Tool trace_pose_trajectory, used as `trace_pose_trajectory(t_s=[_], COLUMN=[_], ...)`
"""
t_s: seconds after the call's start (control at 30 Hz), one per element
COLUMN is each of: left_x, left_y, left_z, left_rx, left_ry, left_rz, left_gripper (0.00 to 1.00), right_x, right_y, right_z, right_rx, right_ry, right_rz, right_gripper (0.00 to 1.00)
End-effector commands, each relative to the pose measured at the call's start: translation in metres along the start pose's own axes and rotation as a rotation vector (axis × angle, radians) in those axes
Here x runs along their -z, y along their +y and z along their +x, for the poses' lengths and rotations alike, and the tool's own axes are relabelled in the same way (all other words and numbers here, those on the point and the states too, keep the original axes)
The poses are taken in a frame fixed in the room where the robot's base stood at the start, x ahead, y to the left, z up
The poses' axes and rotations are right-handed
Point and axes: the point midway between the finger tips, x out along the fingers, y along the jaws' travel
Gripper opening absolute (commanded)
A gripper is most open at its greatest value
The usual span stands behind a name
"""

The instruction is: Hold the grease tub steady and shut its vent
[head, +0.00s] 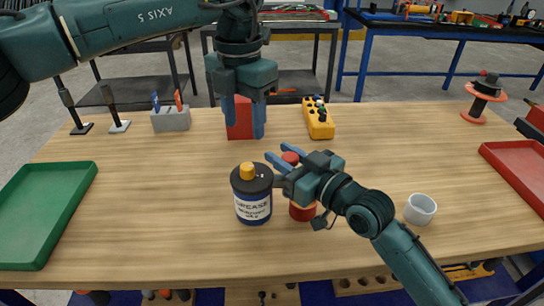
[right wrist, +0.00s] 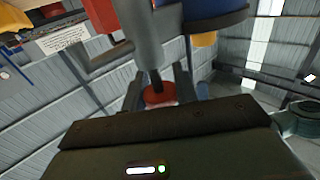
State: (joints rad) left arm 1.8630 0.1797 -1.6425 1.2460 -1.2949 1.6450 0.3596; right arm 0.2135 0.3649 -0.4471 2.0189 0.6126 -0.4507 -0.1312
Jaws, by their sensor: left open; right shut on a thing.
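The grease tub (head: 253,207) stands upright mid-table in the head view, dark with a white label, black lid and yellow knob (head: 247,171). Whether this knob, likely the vent, is open or shut I cannot tell. The knob also shows in the right wrist view (right wrist: 203,40).
A yellow holed block (head: 319,121) stands behind the right gripper. A white cup (head: 420,209) is at right front. A green tray (head: 45,215) lies left and a red tray (head: 520,165) right. A grey holder (head: 171,120) stands back left. The table between tub and green tray is clear.

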Motion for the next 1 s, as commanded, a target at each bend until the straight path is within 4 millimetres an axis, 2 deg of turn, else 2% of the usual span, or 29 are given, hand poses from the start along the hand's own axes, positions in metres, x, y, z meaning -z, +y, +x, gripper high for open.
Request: trace_pose_trajectory(t_s=[0.3,0.43,0.57,0.77,1.0], left_x=[0.002,0.003,0.003,0.003,0.001], left_y=[-0.005,-0.005,-0.005,-0.004,-0.003], left_z=[-0.012,-0.017,-0.017,0.008,0.057], left_rx=[-0.02,-0.03,-0.036,-0.035,-0.034], left_ry=[-0.013,-0.016,-0.016,-0.014,-0.013], left_rz=[0.521,0.686,0.766,0.781,0.778], left_gripper=[0.48,0.48,0.48,0.48,0.48], right_x=[0.0,0.0,0.0,0.0,0.0], right_y=[0.0,0.0,0.0,0.0,0.0], right_z=[0.0,0.0,0.0,0.0,0.0], right_rx=[0.0,0.0,0.0,0.0,0.0], right_ry=[-0.001,-0.001,-0.001,-0.001,-0.001], right_rz=[0.0,0.0,0.0,0.0,0.0], right_gripper=[0.0,0.0,0.0,0.0,0.0])
